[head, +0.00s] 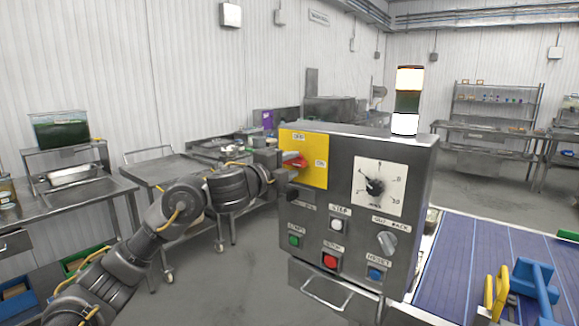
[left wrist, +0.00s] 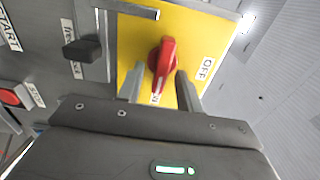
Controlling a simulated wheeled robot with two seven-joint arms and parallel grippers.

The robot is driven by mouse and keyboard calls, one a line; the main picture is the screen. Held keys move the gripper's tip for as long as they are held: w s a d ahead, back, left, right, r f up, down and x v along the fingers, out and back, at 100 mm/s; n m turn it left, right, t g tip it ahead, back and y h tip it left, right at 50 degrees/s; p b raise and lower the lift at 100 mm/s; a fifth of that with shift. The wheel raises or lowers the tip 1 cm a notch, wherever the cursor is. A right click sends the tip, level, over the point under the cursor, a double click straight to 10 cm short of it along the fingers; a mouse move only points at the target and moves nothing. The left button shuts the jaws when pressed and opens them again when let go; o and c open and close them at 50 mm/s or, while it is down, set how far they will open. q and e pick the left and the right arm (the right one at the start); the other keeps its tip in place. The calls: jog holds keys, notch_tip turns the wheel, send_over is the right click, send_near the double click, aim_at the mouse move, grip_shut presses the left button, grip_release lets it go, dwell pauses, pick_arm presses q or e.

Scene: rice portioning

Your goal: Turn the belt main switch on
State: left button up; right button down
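The belt main switch is a red rotary handle (head: 295,161) on a yellow plate (head: 313,175) at the top left of the grey control box (head: 345,230). The plate has an OFF label above and an ON label to the right in the head view. In the left wrist view the red handle (left wrist: 163,68) lies lengthwise, its narrow end beside the partly hidden ON label. My left gripper (left wrist: 160,88) has one finger on each side of the handle, with yellow showing between; contact is not clear. In the head view the left gripper (head: 282,163) reaches the plate from the left. My right gripper is out of view.
The box also carries a black knob (head: 292,193), a dial (head: 378,187), a grey selector (head: 386,242) and green, red, white and blue buttons. A signal lamp (head: 407,100) stands on top. A blue conveyor belt (head: 470,260) lies to the right; steel tables (head: 160,170) stand left.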

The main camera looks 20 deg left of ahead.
pick_arm(q)
jog(key=v, duration=1.1)
jog(key=shift+b, duration=0.45)
jog(key=shift+w, duration=0.1)
